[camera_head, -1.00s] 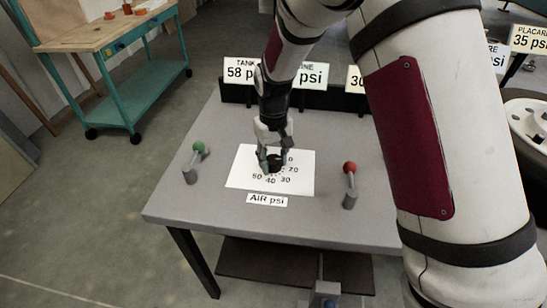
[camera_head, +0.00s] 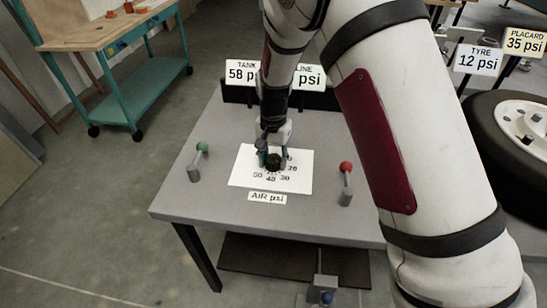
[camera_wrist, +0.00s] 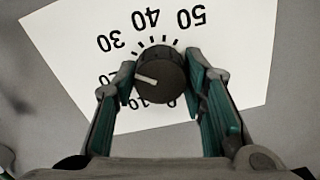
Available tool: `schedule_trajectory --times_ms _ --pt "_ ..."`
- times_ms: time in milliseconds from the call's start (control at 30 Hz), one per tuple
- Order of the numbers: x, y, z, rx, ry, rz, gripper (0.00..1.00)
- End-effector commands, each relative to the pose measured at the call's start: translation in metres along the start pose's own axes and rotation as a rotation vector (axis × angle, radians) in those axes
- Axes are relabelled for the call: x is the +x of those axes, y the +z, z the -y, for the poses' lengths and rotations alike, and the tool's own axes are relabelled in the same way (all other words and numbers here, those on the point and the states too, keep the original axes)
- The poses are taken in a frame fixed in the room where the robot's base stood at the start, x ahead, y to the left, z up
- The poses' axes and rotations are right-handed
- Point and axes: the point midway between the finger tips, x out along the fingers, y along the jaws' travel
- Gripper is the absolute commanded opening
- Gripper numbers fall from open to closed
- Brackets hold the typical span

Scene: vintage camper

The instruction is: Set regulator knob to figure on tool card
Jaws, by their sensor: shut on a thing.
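The black regulator knob (camera_head: 274,164) stands on a white dial sheet (camera_head: 242,177) marked AIR psi on the grey table. My gripper (camera_head: 272,158) is shut on the knob from above. In the wrist view, the fingers are on both sides of the knob (camera_wrist: 162,68), and the dial figures appear upside down. The knob's white pointer line points left, roughly toward the 20, which is partly hidden by a finger. The 30, 40 and 50 are clear. No card labelled as the tool card can be read now; my arm covers part of the card row.
Behind the dial stand a TANK 58 psi card (camera_head: 241,73) and a partly covered LINE card (camera_head: 310,76). TYRE 12 psi (camera_head: 478,60) and PLACARD 35 psi (camera_head: 525,42) cards are at right. Green-knobbed (camera_head: 199,160) and red-knobbed (camera_head: 346,184) levers flank the sheet.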

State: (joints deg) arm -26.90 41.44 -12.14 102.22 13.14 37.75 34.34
Motion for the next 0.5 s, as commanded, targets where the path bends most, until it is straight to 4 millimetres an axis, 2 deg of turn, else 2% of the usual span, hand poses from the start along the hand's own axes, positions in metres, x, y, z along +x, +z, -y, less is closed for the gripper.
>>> schedule_trajectory --times_ms 500 --pt "0.0 0.0006 0.0016 0.113 -0.002 0.0 0.11"
